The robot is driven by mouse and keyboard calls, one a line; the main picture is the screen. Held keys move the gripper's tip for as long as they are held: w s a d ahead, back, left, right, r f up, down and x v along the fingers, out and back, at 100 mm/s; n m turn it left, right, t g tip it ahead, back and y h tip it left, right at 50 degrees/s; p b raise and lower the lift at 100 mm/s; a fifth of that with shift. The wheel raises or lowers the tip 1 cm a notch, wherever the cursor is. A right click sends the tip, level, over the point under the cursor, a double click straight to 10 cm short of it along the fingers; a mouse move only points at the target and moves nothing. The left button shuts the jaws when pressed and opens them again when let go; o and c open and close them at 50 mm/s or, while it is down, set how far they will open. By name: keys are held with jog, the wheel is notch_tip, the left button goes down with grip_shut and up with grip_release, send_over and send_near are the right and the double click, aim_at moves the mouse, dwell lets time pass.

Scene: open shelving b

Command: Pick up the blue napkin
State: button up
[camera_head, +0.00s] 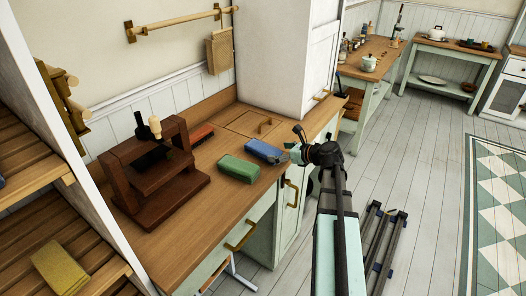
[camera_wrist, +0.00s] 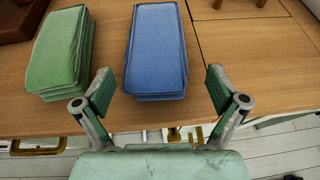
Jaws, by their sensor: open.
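The blue napkin (camera_head: 264,150) is a folded, stacked rectangle lying flat on the wooden counter. In the wrist view the blue napkin (camera_wrist: 156,50) lies ahead of my gripper, lined up between its two fingers. My gripper (camera_wrist: 159,92) is open and empty, with its fingertips on either side of the napkin's near end. In the head view my gripper (camera_head: 297,146) is at the counter's front edge, just right of the napkin, and one finger partly overlaps the napkin's right end.
A green folded napkin (camera_head: 239,168) lies beside the blue one, left in the wrist view (camera_wrist: 62,50). A red-orange item (camera_head: 202,133) and a dark wooden stand (camera_head: 150,175) are farther left on the counter (camera_head: 190,228). A tall white cabinet (camera_head: 285,55) rises behind.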

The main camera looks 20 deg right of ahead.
aim_at(273, 152)
jog(key=p+x, duration=0.1)
jog(key=x, duration=0.4)
jog(key=shift+s+a, duration=0.1)
jog(key=c, duration=1.3)
